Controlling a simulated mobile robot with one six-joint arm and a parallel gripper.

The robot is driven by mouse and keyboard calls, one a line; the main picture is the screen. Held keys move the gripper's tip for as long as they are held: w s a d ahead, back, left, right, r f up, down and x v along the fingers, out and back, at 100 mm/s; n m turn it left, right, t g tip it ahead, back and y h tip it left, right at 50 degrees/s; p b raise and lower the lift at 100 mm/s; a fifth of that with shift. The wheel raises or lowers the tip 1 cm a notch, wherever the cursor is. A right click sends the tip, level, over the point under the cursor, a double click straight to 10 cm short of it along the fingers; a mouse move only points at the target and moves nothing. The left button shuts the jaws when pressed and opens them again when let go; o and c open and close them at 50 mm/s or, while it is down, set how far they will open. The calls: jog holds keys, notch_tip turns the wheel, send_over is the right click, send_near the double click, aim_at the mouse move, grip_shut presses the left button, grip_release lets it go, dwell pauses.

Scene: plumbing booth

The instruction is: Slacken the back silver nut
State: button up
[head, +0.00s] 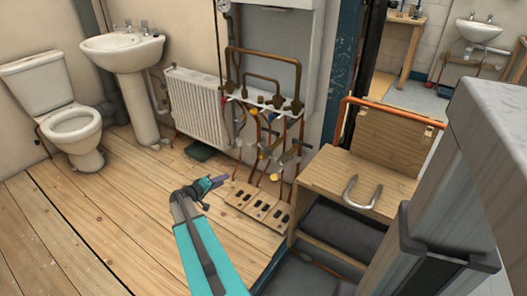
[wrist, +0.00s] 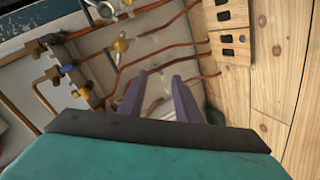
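My gripper (head: 213,183) is in the middle of the head view, above the wooden floor and in front of the pipework. In the wrist view its two purple fingers (wrist: 160,80) stand apart with nothing between them. Copper pipes with brass fittings (head: 262,100) and several valves (head: 265,153) run down the wall beyond the gripper. In the wrist view a yellow-handled valve (wrist: 122,45) and brass fittings (wrist: 84,84) lie to the left of the fingers, apart from them. I cannot pick out a silver nut for certain; the fittings are too small to tell.
A wooden bench (head: 318,172) stands to the right, with a U-shaped metal piece (head: 361,193) on it and a copper pipe (head: 395,110) along its upright board. A radiator (head: 195,105), basin (head: 122,50) and toilet (head: 62,110) line the back left. The left floor (head: 100,215) is clear.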

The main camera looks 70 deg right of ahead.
aim_at(261, 144)
jog(key=s+d+r+h+b, duration=0.2)
jog(key=s+d+b, duration=0.1)
jog(key=d, duration=0.5)
jog(key=s+d+r+m+g+h+b, duration=0.1)
jog(key=s+d+r+h+b, duration=0.1)
jog(key=d+b, duration=0.4)
jog(key=s+d, duration=0.1)
jog(key=d, duration=0.1)
jog(key=shift+s+d+m, duration=0.25)
jog(key=shift+d+m, duration=0.05)
jog(key=shift+d, duration=0.1)
jog(key=b+x, duration=0.3)
jog(key=x, duration=1)
jog(key=shift+s+d+r, duration=0.1)
jog(key=shift+s+d, duration=0.05)
jog(key=shift+d, duration=0.1)
